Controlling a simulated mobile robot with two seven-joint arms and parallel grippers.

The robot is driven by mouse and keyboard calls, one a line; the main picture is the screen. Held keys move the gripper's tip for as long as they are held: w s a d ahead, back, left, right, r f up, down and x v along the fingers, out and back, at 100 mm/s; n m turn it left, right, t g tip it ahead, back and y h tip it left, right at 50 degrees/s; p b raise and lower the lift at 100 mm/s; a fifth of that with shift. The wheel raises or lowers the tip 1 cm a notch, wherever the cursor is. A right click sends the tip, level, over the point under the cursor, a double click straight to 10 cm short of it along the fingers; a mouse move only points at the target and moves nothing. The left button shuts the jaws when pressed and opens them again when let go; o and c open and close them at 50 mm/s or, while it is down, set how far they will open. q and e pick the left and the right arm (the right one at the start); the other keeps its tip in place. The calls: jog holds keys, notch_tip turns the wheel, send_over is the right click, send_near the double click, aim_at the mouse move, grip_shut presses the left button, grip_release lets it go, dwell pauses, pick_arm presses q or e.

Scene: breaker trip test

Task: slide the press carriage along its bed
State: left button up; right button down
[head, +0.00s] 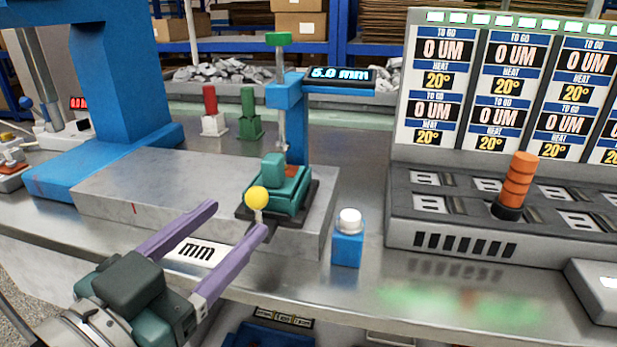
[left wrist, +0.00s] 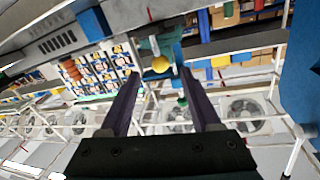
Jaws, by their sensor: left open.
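The press carriage (head: 288,190) is a teal block on a dark plate, with a yellow ball knob (head: 257,198) on its near side. It sits toward the right end of its grey metal bed (head: 165,195). My left gripper (head: 237,218), with two purple fingers, is open and empty. Its fingertips are close to the knob, on its near side. In the left wrist view the yellow knob (left wrist: 161,64) shows beyond the fingertips and between their lines, with the teal carriage behind it. I see no contact with the knob. My right gripper is not in view.
A blue press frame (head: 110,85) stands over the left of the bed. A blue post with a "5.0 mm" display (head: 340,74) stands behind the carriage. A large readout panel with an orange handle (head: 519,180) fills the right.

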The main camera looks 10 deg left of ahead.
aim_at(249, 204)
pick_arm(q)
jog(key=x, duration=0.6)
jog(key=shift+w+d, duration=0.1)
jog(key=shift+w, duration=0.1)
jog(key=shift+c, duration=0.2)
grip_shut()
dwell(1.0)
